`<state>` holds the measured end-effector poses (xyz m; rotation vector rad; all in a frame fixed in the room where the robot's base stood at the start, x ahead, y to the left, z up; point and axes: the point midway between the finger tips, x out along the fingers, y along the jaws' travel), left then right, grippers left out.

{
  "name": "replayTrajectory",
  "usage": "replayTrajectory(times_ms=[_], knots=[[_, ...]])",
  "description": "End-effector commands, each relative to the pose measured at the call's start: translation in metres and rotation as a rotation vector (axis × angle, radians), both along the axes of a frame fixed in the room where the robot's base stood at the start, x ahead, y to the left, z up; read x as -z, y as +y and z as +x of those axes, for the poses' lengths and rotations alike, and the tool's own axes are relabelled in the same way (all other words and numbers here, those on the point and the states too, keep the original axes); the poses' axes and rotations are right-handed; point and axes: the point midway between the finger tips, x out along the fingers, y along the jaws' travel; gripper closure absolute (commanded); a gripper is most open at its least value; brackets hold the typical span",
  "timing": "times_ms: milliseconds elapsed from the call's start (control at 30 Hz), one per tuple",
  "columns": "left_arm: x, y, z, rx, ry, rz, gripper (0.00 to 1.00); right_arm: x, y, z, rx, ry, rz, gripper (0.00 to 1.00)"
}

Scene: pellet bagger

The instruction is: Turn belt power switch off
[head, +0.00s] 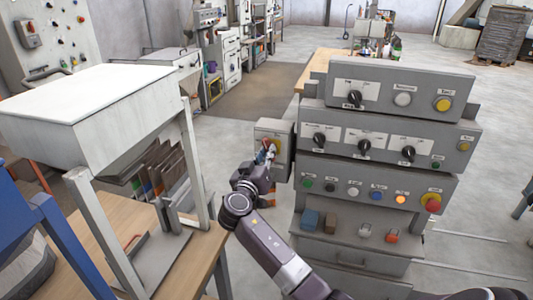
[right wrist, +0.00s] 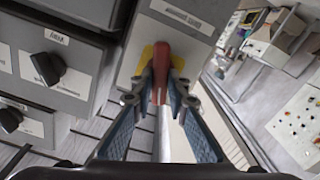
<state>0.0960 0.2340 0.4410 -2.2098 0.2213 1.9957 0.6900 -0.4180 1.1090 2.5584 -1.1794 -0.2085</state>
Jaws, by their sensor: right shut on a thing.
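The belt power switch is a red handle on a yellow plate, on a grey box (head: 284,133) at the left side of the control console. In the right wrist view the red handle (right wrist: 161,55) stands between the fingers of my right gripper (right wrist: 160,85), with the yellow plate behind it. My right gripper (head: 267,158) is shut on the handle and hides most of it in the head view. A label (right wrist: 180,13) sits on the box, too blurred to read. My left gripper is not in view.
The console (head: 388,133) with knobs and buttons stands close right of the switch box. An orange button (head: 401,199) looks lit. A white-topped stand (head: 85,105) and a wooden bench (head: 95,235) are on the left. Open floor lies behind the switch box.

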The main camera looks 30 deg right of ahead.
Motion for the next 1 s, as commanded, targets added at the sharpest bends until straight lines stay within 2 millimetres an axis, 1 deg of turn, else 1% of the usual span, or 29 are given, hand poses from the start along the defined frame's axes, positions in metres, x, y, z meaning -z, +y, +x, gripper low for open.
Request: replayTrajectory(times_ms=[267,533,1000], knots=[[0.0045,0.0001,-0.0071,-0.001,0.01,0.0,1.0,0.0011,0.0006,0.0004,-0.001,0.098,-0.083,1.0],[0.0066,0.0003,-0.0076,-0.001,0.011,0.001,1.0,0.001,0.0007,0.001,0.0,0.278,-0.238,1.0],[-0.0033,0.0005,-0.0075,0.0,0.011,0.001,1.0,0.0007,0.0016,0.002,0.0,0.617,-0.527,1.0]])
